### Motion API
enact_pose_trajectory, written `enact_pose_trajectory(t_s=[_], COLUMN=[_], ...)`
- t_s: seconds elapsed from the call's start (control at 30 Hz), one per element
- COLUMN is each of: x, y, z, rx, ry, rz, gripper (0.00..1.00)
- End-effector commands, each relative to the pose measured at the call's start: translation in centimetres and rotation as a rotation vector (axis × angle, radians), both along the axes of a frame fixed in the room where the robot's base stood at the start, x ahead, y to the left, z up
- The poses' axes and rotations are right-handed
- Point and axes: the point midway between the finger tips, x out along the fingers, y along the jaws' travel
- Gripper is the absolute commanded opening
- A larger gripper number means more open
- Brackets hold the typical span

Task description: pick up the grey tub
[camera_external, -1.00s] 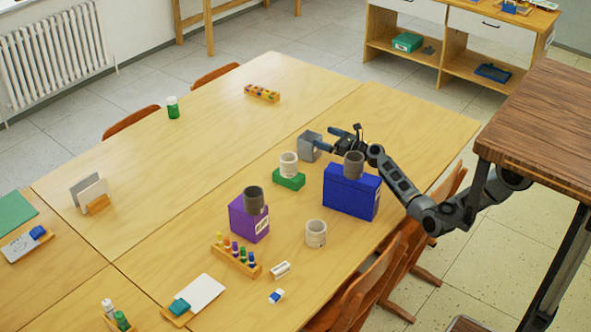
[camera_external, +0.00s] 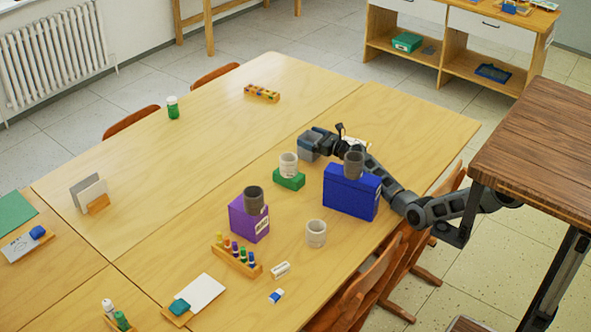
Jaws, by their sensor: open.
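A squarish grey block or tub (camera_external: 306,153) stands on the table, partly hidden by my gripper (camera_external: 317,143). My gripper is open, its fingers at the grey thing's upper right side; I cannot tell whether they touch it or surround it. Round tubs stand nearby. A dark grey one (camera_external: 254,200) is on a purple box (camera_external: 246,222), and a grey-brown one (camera_external: 354,165) is on a blue box (camera_external: 350,195). A pale one (camera_external: 289,164) is on a green block (camera_external: 288,181), and another pale one (camera_external: 316,234) is on the bare table.
The blue box stands close in front of my arm. A marker rack (camera_external: 237,261), an eraser (camera_external: 280,269) and a small blue-and-white piece (camera_external: 277,296) lie near the front.

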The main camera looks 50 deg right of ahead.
Motion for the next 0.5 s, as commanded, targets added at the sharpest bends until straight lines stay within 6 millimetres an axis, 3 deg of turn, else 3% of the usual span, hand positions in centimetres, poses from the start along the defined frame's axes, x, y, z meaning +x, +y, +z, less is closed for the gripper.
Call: enact_pose_trajectory(t_s=[0.33,0.5], x=[0.56,0.55], y=[0.03,0.04], z=[0.07,0.06], rx=[-0.001,0.0], ry=[0.001,0.001], rz=[-0.001,-0.001], gripper=[1.0,0.85])
